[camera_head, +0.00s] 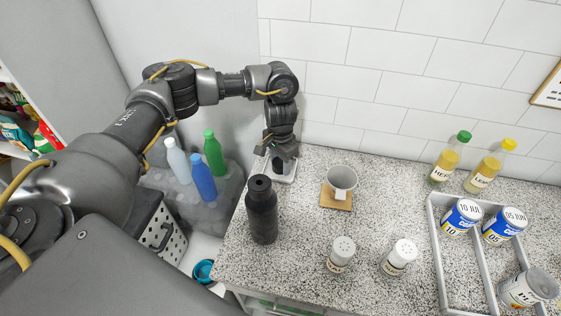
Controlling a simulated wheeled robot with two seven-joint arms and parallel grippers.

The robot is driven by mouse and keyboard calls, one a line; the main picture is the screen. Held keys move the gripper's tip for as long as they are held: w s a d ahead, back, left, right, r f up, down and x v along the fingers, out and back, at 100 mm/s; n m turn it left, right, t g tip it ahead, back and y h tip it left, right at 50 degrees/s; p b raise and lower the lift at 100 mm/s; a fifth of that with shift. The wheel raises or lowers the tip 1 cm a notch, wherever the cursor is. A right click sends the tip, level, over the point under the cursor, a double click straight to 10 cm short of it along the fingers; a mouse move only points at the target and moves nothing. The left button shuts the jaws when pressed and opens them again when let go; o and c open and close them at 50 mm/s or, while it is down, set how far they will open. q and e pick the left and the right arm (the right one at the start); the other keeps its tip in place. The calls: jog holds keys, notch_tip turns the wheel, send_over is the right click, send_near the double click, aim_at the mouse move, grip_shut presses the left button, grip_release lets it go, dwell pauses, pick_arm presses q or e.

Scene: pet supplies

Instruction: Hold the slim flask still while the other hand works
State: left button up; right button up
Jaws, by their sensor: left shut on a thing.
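A slim dark grey flask (262,212) stands upright near the left front part of the speckled counter. My left gripper (277,156) points down behind the flask, near the counter's back left, and looks apart from it. The gripper is shut on a small dark thing (277,164) over a pale tray (288,175). The fingers hide most of this thing, and I cannot tell what it is. My right gripper is not in view.
A white mug (341,180) stands on a wooden coaster (336,203). Two white-topped shakers (341,253) (400,256) stand at the front. A grey rack (448,268) with cans is at right, two labelled bottles (444,163) (488,170) behind it. Several bottles (203,183) stand left of the counter.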

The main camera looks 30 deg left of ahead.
aim_at(280, 162)
pick_arm(q)
jog(key=o, duration=1.1)
jog(key=shift+f, duration=0.15)
notch_tip(280, 162, up, 12)
jog(key=shift+r+b, duration=0.2)
jog(key=shift+b, duration=0.2)
jog(key=shift+r, duration=0.1)
